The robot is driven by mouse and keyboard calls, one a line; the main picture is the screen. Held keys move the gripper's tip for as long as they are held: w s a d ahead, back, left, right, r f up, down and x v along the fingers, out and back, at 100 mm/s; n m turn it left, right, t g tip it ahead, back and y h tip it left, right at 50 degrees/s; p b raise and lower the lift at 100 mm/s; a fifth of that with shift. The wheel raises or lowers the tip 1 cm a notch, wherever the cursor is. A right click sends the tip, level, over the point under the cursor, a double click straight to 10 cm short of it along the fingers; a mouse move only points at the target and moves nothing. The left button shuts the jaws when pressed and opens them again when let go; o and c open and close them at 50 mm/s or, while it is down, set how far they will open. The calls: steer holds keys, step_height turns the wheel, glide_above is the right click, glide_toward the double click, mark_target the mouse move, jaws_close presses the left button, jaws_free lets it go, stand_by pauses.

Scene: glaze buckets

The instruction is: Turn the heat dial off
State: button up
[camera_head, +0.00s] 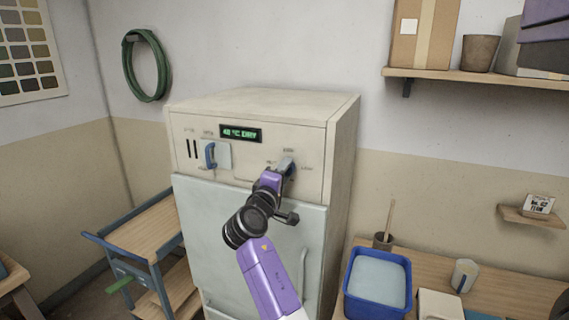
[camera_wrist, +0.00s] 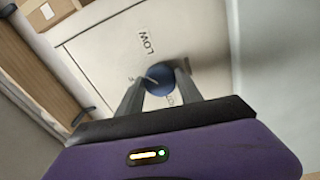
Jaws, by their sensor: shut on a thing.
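The heat dial (camera_wrist: 160,77) is a round blue-grey knob on the upper panel of a cream cabinet (camera_head: 262,105). In the wrist view my gripper (camera_wrist: 158,88) has a finger on each side of the dial and is shut on it. The word LOW is printed on the panel beside the dial. In the head view the dial (camera_head: 287,165) is partly hidden by my gripper (camera_head: 284,172). Its exact pointer setting is hard to read. A green display (camera_head: 241,133) on the panel appears to read "40 °C DRY".
A blue handle (camera_head: 210,155) on a pale plate sits left on the panel. The cabinet door (camera_head: 215,230) is closed below. A wooden cart (camera_head: 150,228) stands left. A worktable at right holds a blue tub (camera_head: 351,285) and a cup. A shelf (camera_head: 470,77) hangs above right.

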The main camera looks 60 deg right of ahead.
steer(key=n, duration=0.5)
steer(key=n+p, duration=0.1)
steer(key=n, duration=0.4)
steer(key=shift+r+n+t+y, duration=0.1)
steer(key=shift+n+t+y, duration=0.2)
steer(key=shift+y, duration=0.1)
steer(key=shift+n, duration=0.3)
steer(key=o, duration=1.4)
steer(key=shift+c, duration=0.2)
steer(key=s+a+b, duration=0.1)
steer(key=a, duration=0.6)
steer(key=shift+s+a+b, duration=0.15)
steer(key=shift+a+b, duration=0.25)
